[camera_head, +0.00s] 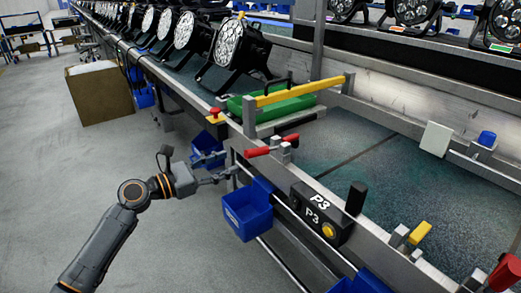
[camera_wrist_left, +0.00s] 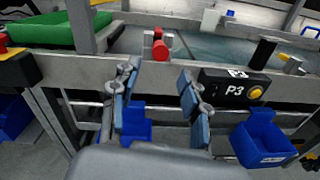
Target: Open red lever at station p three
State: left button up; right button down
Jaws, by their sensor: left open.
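The red lever (camera_head: 258,151) sits on a grey bracket at the front edge of the station, beside the black P3 box (camera_head: 318,213). In the left wrist view the red lever (camera_wrist_left: 162,48) points toward the camera, just beyond and above the fingertips. The P3 box (camera_wrist_left: 235,88) is to its right there. My left gripper (camera_head: 226,167) is open and empty, a little left of and below the lever in the head view, apart from it. Its two spread fingers also show in the wrist view (camera_wrist_left: 158,78). My right gripper is not in view.
A blue bin (camera_head: 247,212) hangs below the rail near the gripper. A yellow bar (camera_head: 300,90) and green tray (camera_head: 277,108) lie behind the lever. A black upright handle (camera_head: 356,198) stands right of the P3 box. Another red handle (camera_head: 504,272) is at lower right.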

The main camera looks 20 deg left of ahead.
aim_at(265, 149)
pick_arm(q)
jog(key=b+x, duration=0.1)
jog(key=x, duration=0.9)
jog(key=shift+f, duration=0.1)
jog(key=shift+w+d, duration=0.3)
jog(key=shift+w, duration=0.1)
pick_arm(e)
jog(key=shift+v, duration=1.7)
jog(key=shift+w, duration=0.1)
pick_arm(q)
grip_shut()
